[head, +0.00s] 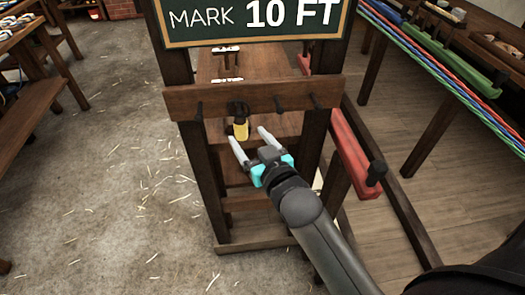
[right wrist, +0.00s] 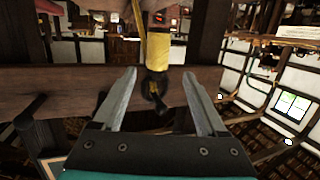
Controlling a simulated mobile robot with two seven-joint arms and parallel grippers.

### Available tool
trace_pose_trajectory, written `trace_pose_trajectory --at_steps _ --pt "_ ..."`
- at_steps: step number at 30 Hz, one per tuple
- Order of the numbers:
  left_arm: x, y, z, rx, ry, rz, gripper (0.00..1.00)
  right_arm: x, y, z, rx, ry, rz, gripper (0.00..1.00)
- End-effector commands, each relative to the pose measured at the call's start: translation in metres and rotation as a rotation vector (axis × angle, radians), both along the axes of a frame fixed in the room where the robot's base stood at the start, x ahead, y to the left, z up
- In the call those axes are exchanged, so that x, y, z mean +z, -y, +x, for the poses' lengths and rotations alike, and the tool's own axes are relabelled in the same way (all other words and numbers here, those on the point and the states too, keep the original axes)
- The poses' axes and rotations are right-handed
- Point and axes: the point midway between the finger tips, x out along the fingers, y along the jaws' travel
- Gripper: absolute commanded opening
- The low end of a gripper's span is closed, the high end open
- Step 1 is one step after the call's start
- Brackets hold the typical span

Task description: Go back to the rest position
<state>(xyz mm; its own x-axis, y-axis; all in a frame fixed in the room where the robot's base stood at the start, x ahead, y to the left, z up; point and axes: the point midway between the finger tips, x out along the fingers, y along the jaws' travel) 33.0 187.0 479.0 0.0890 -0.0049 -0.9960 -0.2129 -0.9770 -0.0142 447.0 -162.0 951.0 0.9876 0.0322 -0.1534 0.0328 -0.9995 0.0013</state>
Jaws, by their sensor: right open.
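My right gripper (head: 246,134) is open, with its two pale fingers pointing at the wooden rail (head: 190,104) of the stand. A small yellow and black thing (head: 240,131) hangs from a peg on that rail, just ahead of the fingertips. In the right wrist view, the open fingers of my right gripper (right wrist: 159,75) have the yellow part (right wrist: 157,50) beyond and between their tips, with nothing gripped. Whether a finger touches it I cannot tell. My left gripper is in neither view.
A green sign (head: 255,22) reading "MARK 10 FT" stands above the rail. Empty dark pegs (head: 281,104) stick out of the rail. A red bar (head: 352,155) is right of the stand. Coloured ropes (head: 440,75) run along the right bench. The floor at left (head: 120,200) is clear except for straw.

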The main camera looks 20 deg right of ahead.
Motion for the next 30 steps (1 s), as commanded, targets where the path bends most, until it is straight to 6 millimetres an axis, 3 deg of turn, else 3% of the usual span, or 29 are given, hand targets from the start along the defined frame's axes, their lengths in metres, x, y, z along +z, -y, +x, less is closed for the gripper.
trace_pose_trajectory --at_steps 6,12,23,26,29,30 --pt "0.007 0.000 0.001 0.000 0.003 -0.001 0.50 0.005 0.001 -0.035 0.000 -0.003 0.001 0.75" --pt "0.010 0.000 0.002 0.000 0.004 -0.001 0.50 0.009 0.002 -0.056 -0.001 -0.002 0.001 0.75" --pt "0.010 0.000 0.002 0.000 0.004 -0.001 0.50 0.010 0.002 -0.064 -0.001 0.000 0.000 0.75" --pt "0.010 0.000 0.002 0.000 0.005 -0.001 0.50 0.000 0.002 -0.064 0.001 -0.019 -0.002 0.75" --pt "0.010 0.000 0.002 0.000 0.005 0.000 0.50 -0.030 -0.001 -0.064 0.009 -0.079 -0.008 0.75" --pt "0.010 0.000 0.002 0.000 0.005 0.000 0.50 -0.049 -0.002 -0.065 0.013 -0.116 -0.011 0.75"
